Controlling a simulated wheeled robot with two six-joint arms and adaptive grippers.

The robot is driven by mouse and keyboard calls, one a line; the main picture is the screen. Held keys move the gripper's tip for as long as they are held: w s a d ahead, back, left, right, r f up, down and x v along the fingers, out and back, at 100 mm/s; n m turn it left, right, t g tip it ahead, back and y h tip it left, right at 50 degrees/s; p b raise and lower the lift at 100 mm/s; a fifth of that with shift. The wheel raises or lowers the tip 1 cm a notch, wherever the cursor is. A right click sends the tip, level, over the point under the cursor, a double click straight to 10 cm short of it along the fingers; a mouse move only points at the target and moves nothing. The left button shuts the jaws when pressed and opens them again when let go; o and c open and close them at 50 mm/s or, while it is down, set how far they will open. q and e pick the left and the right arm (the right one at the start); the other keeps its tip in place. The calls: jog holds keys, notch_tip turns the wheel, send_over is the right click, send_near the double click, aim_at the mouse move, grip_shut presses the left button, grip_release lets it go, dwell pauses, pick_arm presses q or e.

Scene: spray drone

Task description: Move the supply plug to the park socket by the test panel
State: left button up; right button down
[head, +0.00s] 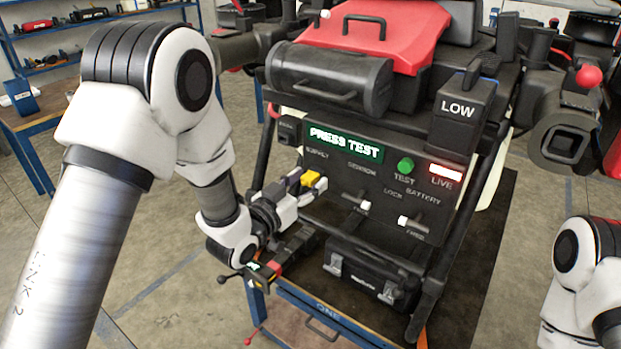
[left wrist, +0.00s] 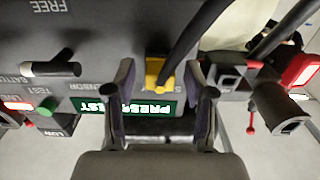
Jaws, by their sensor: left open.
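The yellow plug (head: 311,178) is at the lower left of the dark test panel (head: 345,172). In the left wrist view the yellow plug (left wrist: 157,72) has a dark cable and lies between my fingers, near their tips. My left gripper (head: 303,188) is open around it; I cannot tell whether the fingers touch it. It also shows in the left wrist view (left wrist: 163,98). A small dark box (head: 288,130) sits left of the panel's display; I cannot tell whether it is the park socket. My right gripper is out of view; only part of its arm shows.
The panel's display (head: 345,143) reads PRESS TEST. A green button (head: 405,165), a lit LIVE lamp (head: 446,172) and two white-tipped levers (head: 411,223) stand on it. A black case (head: 370,270) sits below. A red-and-black tool (head: 263,277) lies under my left wrist.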

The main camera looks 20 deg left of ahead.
aim_at(306, 183)
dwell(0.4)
pick_arm(q)
grip_shut()
jog(key=shift+s, duration=0.1)
jog(key=shift+b+v, duration=0.7)
jog(key=shift+v, duration=2.25)
